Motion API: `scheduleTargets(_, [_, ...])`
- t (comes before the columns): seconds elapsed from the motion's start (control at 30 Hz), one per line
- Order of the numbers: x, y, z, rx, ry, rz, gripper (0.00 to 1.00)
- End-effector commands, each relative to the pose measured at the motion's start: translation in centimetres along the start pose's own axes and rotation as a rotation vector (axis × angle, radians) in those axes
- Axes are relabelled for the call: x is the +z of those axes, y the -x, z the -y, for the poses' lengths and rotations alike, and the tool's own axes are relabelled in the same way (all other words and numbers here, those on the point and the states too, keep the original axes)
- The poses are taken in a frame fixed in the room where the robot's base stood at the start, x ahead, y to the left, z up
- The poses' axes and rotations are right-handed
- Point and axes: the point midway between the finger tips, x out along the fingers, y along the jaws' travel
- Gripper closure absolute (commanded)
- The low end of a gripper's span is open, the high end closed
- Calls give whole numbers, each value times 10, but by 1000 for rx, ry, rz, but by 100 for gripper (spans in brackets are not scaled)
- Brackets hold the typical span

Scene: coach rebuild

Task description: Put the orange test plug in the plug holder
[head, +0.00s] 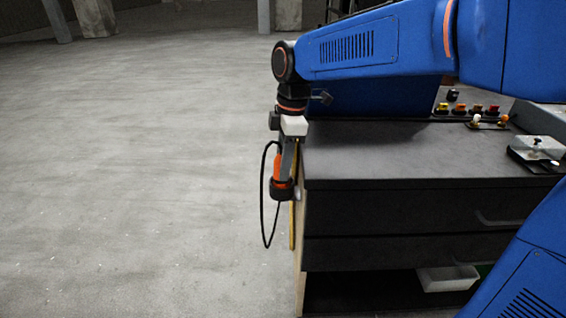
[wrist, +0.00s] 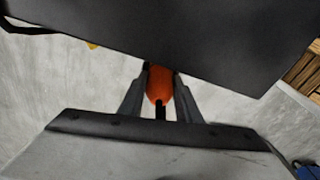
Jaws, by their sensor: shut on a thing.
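The orange test plug (head: 277,168) is upright beside the left end of the dark bench, with a black cable looping down from it. My gripper (head: 284,172) points down and is shut on it. In the wrist view the plug (wrist: 158,82) sits between my two fingers (wrist: 160,98). A dark round collar, which looks like the plug holder (head: 281,190), is at the plug's lower end, close to the bench's side. How deep the plug sits in it cannot be told. The holder is not clear in the wrist view.
The dark bench top (head: 400,155) with drawers is just right of my gripper. Several coloured buttons (head: 468,108) and a grey box (head: 536,148) stand on it. A white bin (head: 447,278) is on the lower shelf. The concrete floor (head: 130,170) at left is clear.

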Motion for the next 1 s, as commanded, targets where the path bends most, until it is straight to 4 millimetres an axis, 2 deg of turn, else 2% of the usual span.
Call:
scheduleTargets(0.5, [1, -8, 0, 1, 0, 0, 98])
scheduleTargets(0.53, [1, -8, 0, 1, 0, 0, 62])
scheduleTargets(0.83, [1, -8, 0, 0, 0, 0, 62])
scheduleTargets(1.0, [1, 0, 0, 1, 0, 0, 62])
